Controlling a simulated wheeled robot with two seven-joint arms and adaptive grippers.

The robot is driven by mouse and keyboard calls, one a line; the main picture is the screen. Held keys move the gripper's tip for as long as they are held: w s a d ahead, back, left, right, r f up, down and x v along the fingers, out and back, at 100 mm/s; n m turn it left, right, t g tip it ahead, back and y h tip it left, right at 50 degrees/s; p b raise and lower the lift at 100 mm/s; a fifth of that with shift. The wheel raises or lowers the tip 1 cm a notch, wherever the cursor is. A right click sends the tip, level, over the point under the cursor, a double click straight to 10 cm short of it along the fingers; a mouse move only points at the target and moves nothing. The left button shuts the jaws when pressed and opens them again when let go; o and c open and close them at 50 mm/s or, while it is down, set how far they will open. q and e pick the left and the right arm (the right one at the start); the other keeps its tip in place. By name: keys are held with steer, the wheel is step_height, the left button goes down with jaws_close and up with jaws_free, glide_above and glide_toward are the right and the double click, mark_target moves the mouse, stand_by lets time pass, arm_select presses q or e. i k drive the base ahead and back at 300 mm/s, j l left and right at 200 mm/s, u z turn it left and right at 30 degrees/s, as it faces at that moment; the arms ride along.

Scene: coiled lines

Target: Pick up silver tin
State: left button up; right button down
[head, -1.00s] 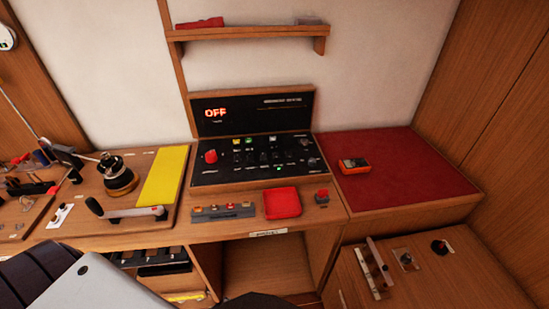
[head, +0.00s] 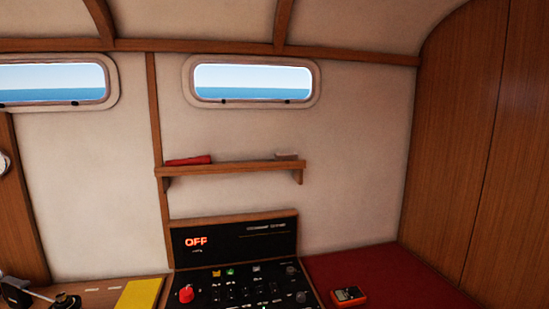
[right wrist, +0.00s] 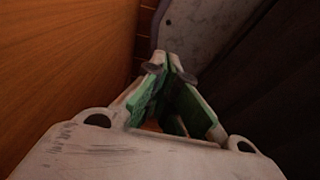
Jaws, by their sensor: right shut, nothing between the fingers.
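A small, flat greyish item (head: 287,157) lies at the right end of the wooden wall shelf in the head view; it may be the silver tin, but it is too small to tell. My right gripper (right wrist: 168,66) shows only in the right wrist view, its green-lined fingers closed at the tips with nothing between them. It is beside an orange-brown wooden surface, away from anything like a tin.
The shelf (head: 235,168) also bears a red item (head: 188,160). Below stand a black panel (head: 240,238) reading OFF, a yellow sheet (head: 139,294) and an orange device (head: 348,295) on a red top (head: 400,280). Two windows are above. A wooden wall (right wrist: 60,60) is close beside my right gripper.

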mark_target(284, 156)
steer(key=j+z, duration=0.15)
steer(key=z, duration=0.25)
steer(key=j+z, duration=0.1)
steer(key=z, duration=0.3)
steer(key=j+z, duration=0.15)
steer(key=z, duration=0.2)
steer(key=j+z, duration=0.1)
steer(key=z, duration=0.3)
steer(key=k+l, duration=0.05)
